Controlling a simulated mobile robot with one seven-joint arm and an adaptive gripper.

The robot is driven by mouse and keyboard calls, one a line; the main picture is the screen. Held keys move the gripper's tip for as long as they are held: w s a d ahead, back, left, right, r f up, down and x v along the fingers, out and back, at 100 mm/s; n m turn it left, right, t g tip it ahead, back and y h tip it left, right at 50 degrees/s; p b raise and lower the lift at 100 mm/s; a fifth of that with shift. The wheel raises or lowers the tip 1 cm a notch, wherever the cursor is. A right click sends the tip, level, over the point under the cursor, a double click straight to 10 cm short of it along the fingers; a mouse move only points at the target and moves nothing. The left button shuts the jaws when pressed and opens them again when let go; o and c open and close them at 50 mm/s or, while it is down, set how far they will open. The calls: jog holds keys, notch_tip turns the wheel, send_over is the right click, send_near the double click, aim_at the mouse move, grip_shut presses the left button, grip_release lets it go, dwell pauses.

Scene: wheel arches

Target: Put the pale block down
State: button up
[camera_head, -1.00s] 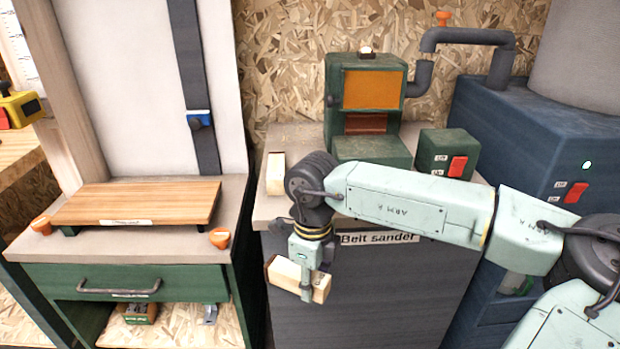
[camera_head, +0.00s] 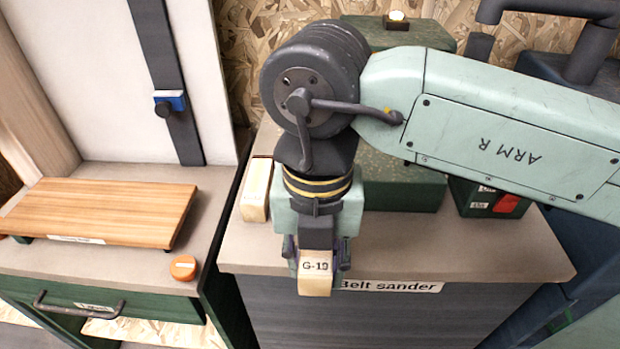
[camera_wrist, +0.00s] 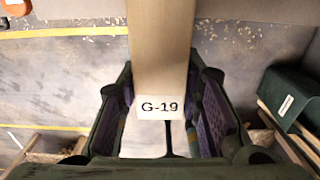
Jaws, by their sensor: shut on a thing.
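A pale block marked G-19 (camera_head: 314,286) is held in my gripper (camera_head: 317,262), which points down at the front edge of the belt sander bench (camera_head: 480,250). In the wrist view the pale block (camera_wrist: 163,50) runs from the label up past the top edge, with the fingers of my gripper (camera_wrist: 162,88) on either side. Floor shows around the block there, and no surface is seen touching it. The block's far end is out of the wrist view.
A second pale block (camera_head: 256,190) lies at the bench's left side. My arm hides much of the sander. A wooden board (camera_head: 100,212) and an orange knob (camera_head: 183,268) are on the left bench. Bare bench top shows right of my gripper.

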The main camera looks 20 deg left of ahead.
jog(key=w+a+p, duration=0.1)
jog(key=w+a, duration=0.1)
jog(key=w, duration=0.2)
jog(key=w+a+p, duration=0.1)
jog(key=w+a, duration=0.2)
jog(key=w, duration=0.2)
jog(key=w+a+f+p, duration=0.1)
jog(key=w+a+p, duration=0.1)
jog(key=w, duration=0.2)
jog(key=shift+w+a, duration=0.15)
jog(key=f, duration=0.1)
jog(key=f+p, duration=0.1)
jog(key=f, duration=0.1)
jog(key=shift+w+a+f+p, duration=0.1)
jog(key=shift+w+f+p, duration=0.1)
jog(key=shift+w+p, duration=0.1)
jog(key=shift+f, duration=0.25)
jog(key=shift+f+b, duration=0.25)
jog(key=shift+b, duration=0.15)
jog(key=o, duration=1.2)
jog(key=shift+r, duration=0.1)
jog(key=shift+c, duration=0.2)
jog(key=shift+r+p, duration=0.35)
jog(key=shift+p, duration=0.1)
notch_tip(320, 180, up, 12)
jog(key=b, duration=0.2)
jog(key=shift+f, duration=0.15)
